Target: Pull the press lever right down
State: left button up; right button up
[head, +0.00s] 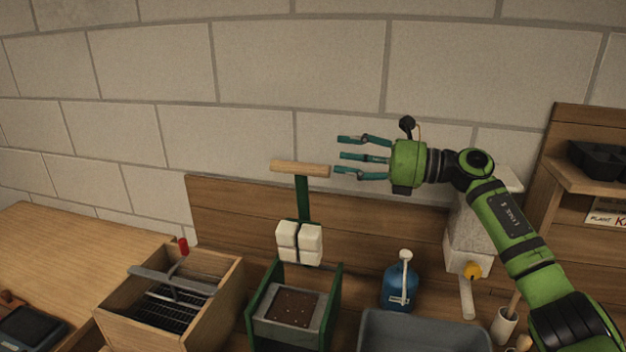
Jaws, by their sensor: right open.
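The press lever (303,197) is a green upright bar topped by a wooden cross handle (300,169). It stands up, with white blocks (299,242) at its lower part, above a green-sided press frame (334,301) holding a tray of dark soil (294,306). My right gripper (350,156) reaches in from the right, its teal fingers spread and pointing left. The fingertips are close to the right end of the wooden handle; the lowest finger looks nearest to it. I cannot tell whether they touch. Nothing is between the fingers. My left gripper is not in view.
A wooden box (137,317) with a metal rack and red-tipped handle stands left of the press. A blue bottle (399,288), a grey bin (424,325) and a white dispenser with a yellow knob (472,270) stand to the right. The air above the handle is clear.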

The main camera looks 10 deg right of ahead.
aim_at(315, 176)
jog(key=a+f, duration=0.1)
jog(key=w+a+f, duration=0.1)
jog(key=a, duration=0.1)
jog(key=w+a+f+p, duration=0.1)
jog(key=a, duration=0.1)
jog(key=shift+w+a+f, duration=0.2)
jog(key=shift+f, duration=0.05)
jog(key=shift+w+a+f, duration=0.1)
jog(key=shift+w+a, duration=0.05)
jog(key=shift+a, duration=0.35)
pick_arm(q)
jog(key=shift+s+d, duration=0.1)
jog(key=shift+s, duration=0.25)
pick_arm(e)
jog(key=shift+f, duration=0.1)
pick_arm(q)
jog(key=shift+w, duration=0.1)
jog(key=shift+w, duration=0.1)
pick_arm(e)
grip_shut()
